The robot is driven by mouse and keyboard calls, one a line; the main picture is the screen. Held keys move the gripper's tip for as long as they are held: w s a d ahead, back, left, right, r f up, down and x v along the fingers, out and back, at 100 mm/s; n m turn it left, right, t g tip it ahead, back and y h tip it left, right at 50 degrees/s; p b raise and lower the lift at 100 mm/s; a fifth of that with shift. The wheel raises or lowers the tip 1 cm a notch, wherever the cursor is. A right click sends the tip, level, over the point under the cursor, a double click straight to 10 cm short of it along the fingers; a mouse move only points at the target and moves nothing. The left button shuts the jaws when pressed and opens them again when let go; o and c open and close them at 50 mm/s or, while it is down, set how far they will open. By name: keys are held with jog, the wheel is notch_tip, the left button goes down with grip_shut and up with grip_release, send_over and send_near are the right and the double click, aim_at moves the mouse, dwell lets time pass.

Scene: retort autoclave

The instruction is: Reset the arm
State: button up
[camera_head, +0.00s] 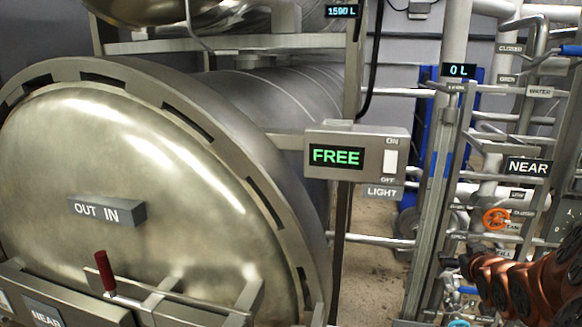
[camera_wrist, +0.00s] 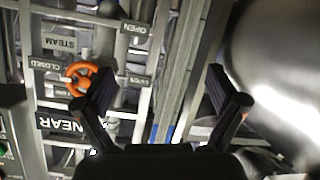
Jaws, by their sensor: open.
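My gripper (camera_wrist: 166,92) is open and empty in the wrist view, with its two dark fingers wide apart. Between them show metal posts and strips of the pipe rack, which looks farther off. In the head view my orange arm enters at the lower right and points left, in front of the pipe rack; its dark end is small there and the fingers are not clear. An orange handwheel (camera_head: 496,219) is on the rack just above the arm. An orange handwheel also shows left of the fingers in the wrist view (camera_wrist: 81,78).
The large metal autoclave (camera_head: 130,180) fills the left, with a red-handled lever (camera_head: 105,271) on its front. A box reading FREE (camera_head: 350,155) with a light switch is at the middle. Pipes with labels crowd the right. Bare floor (camera_head: 375,270) shows between vessel and rack.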

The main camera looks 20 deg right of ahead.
jog(key=s+a+f+g+y, duration=0.1)
jog(key=a+f+g, duration=0.1)
jog(key=a, duration=0.6)
jog(key=s+a+f+n+g+y, duration=0.1)
jog(key=a+f+g+y, duration=0.15)
jog(key=a, duration=0.45)
jog(key=s+a+f+g+y, duration=0.1)
jog(key=s+a+f+g, duration=0.15)
jog(key=a, duration=0.55)
jog(key=s+a+r+n+g+y, duration=0.1)
jog(key=s+a+g, duration=0.5)
jog(key=s+a, duration=1.2)
jog(key=shift+s+a+n+y, duration=0.3)
jog(key=shift+a+n+y, duration=0.3)
jog(key=shift+a+y, duration=0.3)
